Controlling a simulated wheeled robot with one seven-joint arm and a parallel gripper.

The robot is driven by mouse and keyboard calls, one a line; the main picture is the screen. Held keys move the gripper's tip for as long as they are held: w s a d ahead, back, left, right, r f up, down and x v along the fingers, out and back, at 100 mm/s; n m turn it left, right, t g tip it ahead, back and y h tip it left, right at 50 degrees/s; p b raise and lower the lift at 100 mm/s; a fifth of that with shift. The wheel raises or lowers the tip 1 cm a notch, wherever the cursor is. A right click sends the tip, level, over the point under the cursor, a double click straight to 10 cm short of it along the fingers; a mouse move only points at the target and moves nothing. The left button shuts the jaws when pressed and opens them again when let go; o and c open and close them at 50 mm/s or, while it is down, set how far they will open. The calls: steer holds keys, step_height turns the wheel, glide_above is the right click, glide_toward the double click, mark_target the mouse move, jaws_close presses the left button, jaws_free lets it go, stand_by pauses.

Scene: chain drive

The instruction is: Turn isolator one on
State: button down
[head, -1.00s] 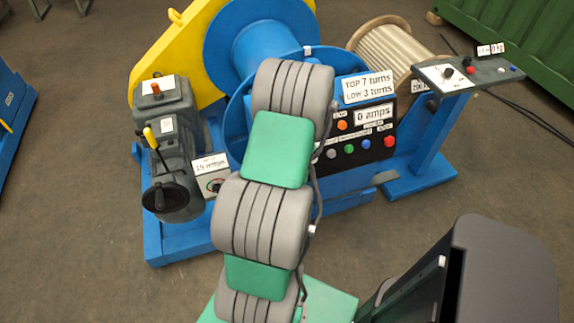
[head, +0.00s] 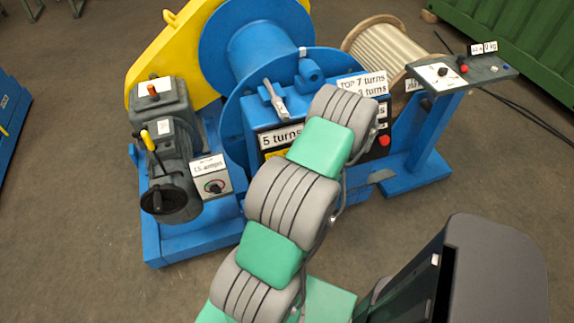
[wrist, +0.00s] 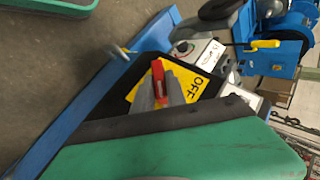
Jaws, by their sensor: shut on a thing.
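In the wrist view, a yellow plate (wrist: 138,93) marked OFF sits on a black panel, with a red handle (wrist: 157,70) standing over it. My gripper (wrist: 160,88), with grey fingers, is shut on the red handle. The OFF lettering shows to the right of the handle. No isolator number can be read. In the head view my arm hides the gripper and the handle; only a sliver of yellow plate (head: 272,154) shows below the "5 turns" sign (head: 281,137) on the blue winch cabinet.
A grey box with a dial (head: 214,187) and an amps sign stands left of the cabinet. A motor with a yellow lever (head: 148,140) is farther left. A red button (head: 384,140) shows right of my arm. A control stand (head: 462,70) stands at the right.

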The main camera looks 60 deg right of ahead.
steer(key=shift+f, duration=0.1)
steer(key=c, duration=1.4)
jaws_free()
steer(key=shift+o, duration=0.2)
steer(key=v, duration=0.7)
steer(key=shift+s+r, duration=0.2)
steer(key=shift+r, duration=0.15)
